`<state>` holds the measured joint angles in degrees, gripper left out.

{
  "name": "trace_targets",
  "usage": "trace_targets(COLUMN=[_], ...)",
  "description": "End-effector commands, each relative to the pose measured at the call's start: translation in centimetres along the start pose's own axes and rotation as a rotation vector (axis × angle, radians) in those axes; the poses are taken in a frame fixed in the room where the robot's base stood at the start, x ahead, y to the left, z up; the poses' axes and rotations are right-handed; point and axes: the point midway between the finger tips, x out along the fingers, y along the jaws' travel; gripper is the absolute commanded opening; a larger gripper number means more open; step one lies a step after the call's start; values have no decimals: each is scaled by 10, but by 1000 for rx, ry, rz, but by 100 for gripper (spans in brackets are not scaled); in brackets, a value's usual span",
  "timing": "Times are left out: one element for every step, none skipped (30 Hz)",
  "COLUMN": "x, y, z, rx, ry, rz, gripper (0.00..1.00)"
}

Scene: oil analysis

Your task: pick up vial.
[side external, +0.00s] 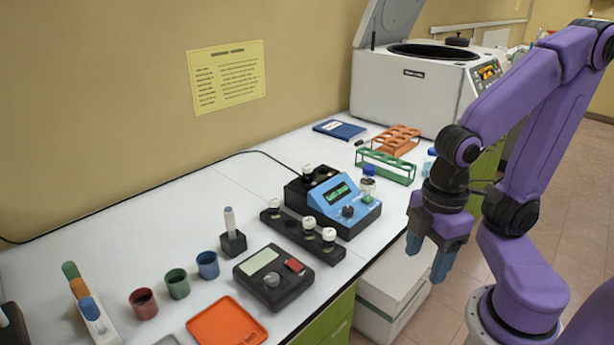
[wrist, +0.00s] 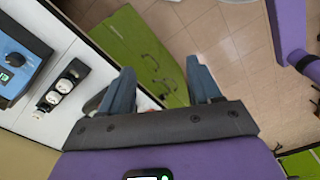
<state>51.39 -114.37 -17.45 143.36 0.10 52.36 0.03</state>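Several white-capped vials stand upright in a black strip rack (side external: 290,236); one vial (side external: 328,236) is at its near end. Another white-capped vial (side external: 308,172) sits at the blue-and-black analyser (side external: 343,203). A clear vial with a blue cap (side external: 368,182) stands beside the analyser's far side. The frames do not show which vial is meant. My gripper (side external: 430,260) points down, open and empty, past the bench's front edge and right of the rack. In the wrist view, its fingers (wrist: 160,75) are spread over floor and green cabinet; the rack (wrist: 62,92) is to their left.
Green (side external: 385,166) and orange (side external: 396,139) tube racks stand behind the analyser, with a large white centrifuge (side external: 405,90) beyond. A dark control box (side external: 273,277), coloured cups (side external: 177,283) and an orange tray (side external: 227,323) occupy the near bench. White boxes (side external: 393,285) stand below the bench edge.

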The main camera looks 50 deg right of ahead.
Motion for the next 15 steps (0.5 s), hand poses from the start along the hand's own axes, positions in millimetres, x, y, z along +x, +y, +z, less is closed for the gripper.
trace_targets(x=[0, 0, 0, 0, 0, -2, -3, -4, -7, -10, -13, -18, -21, -25, -30], y=[0, 0, 0, 0, 1, 2, 4, 6, 11, 15, 20, 28, 35, 43, 54], z=[0, 0, 0, 0, -1, -4, -6, -10, -18, -24, -31, -41, -50, -58, -69], rx=[0, 0, 0, 1, 6, 19, 34, 55, 94, 130, 171, 236, 288, 344, 419], ry=[0, 0, 0, 0, 0, 0, 0, 0, 1, 0, -1, 0, -1, -1, -2], rz=[0, 0, 0, 0, 0, 1, 2, 3, 5, 7, 9, 12, 15, 18, 22], gripper=[63, 63, 63, 63, 63, 63, 63, 63, 63, 63, 63, 63, 63, 63, 63])
